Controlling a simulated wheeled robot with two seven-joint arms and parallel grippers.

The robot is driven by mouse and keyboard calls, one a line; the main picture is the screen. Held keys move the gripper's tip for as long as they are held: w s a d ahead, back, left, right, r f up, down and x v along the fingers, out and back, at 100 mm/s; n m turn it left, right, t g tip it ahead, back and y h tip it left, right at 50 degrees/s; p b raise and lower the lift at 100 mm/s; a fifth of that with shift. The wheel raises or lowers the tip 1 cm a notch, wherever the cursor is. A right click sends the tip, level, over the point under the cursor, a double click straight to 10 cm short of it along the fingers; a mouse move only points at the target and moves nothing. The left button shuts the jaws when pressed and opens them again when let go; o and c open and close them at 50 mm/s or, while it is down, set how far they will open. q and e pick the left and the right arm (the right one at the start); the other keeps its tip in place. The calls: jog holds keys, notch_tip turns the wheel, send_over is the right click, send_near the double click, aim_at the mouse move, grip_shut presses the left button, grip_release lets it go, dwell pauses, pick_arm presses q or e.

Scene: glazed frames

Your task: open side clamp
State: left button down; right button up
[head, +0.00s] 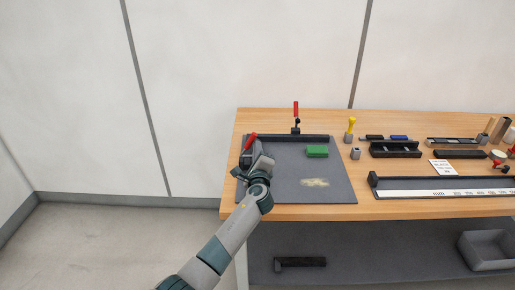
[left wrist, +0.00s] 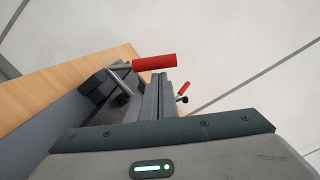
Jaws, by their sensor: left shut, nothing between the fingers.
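The side clamp, with its red handle (head: 251,140), is at the left edge of the dark mat (head: 285,188). In the left wrist view its red handle (left wrist: 154,62) lies across the picture on a metal lever. My left gripper (head: 262,163) is shut and empty, close by the clamp, and partly hides its base. Whether it touches the clamp I cannot tell. A second clamp with an upright red handle (head: 295,109) stands at the back bar; its handle also shows small in the left wrist view (left wrist: 183,89). My right gripper is not in view.
A yellow-topped tool (head: 350,127), a black holder (head: 395,150) and a ruler strip (head: 440,194) are to the right. A grey bin (head: 486,251) is on the lower shelf.

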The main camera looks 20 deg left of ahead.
pick_arm(q)
jog(key=shift+a+r, duration=0.1)
jog(key=shift+a, duration=0.05)
jog(key=shift+s+a+r+n+b, duration=0.2)
jog(key=shift+a+r+n, duration=0.15)
jog(key=shift+n, duration=0.35)
jog(key=shift+s+a+r+n+b, duration=0.1)
jog(key=shift+a+r+n+b, duration=0.2)
jog(key=shift+n, duration=0.4)
jog(key=s+a+n+b, duration=0.1)
jog(key=s+a+n, duration=0.1)
jog(key=a+n, duration=0.6)
jog(key=shift+s+a+r+n+h, duration=0.2)
jog(key=shift+a+n+h, duration=0.1)
jog(key=shift+n, duration=1.6)
